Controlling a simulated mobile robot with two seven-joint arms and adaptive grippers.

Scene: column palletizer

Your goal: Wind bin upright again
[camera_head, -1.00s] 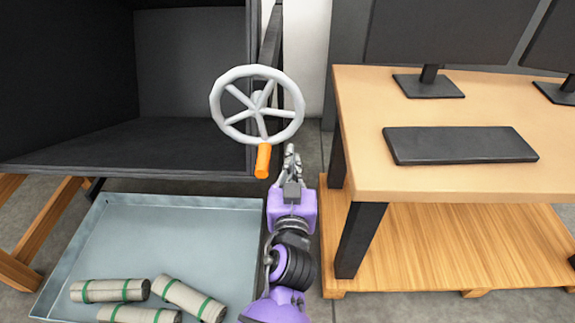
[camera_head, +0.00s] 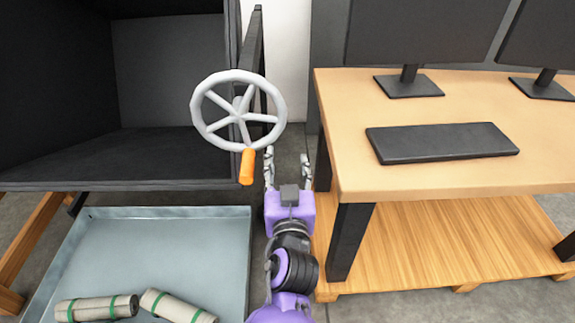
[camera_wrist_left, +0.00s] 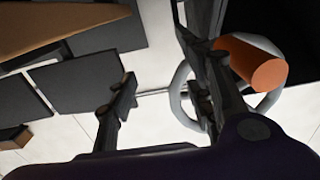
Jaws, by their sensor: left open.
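A large dark bin (camera_head: 110,187) fills the upper left of the head view, its open side facing me and its inside empty. A light grey handwheel (camera_head: 213,127) with several spokes is at its right side. An orange handle (camera_head: 248,167) sticks out from the wheel's lower rim. My left gripper (camera_head: 287,166) is open and empty, just right of the orange handle. In the left wrist view the wheel (camera_wrist_left: 180,112) and the orange handle (camera_wrist_left: 256,64) show beside one finger, outside the open jaws (camera_wrist_left: 160,100). My right gripper is not in view.
A grey-blue tray (camera_head: 165,245) with rolled bundles (camera_head: 97,308) lies on the floor below the bin. A wooden table (camera_head: 430,180) with a keyboard (camera_head: 440,142) and monitors (camera_head: 420,35) stands close right of my gripper.

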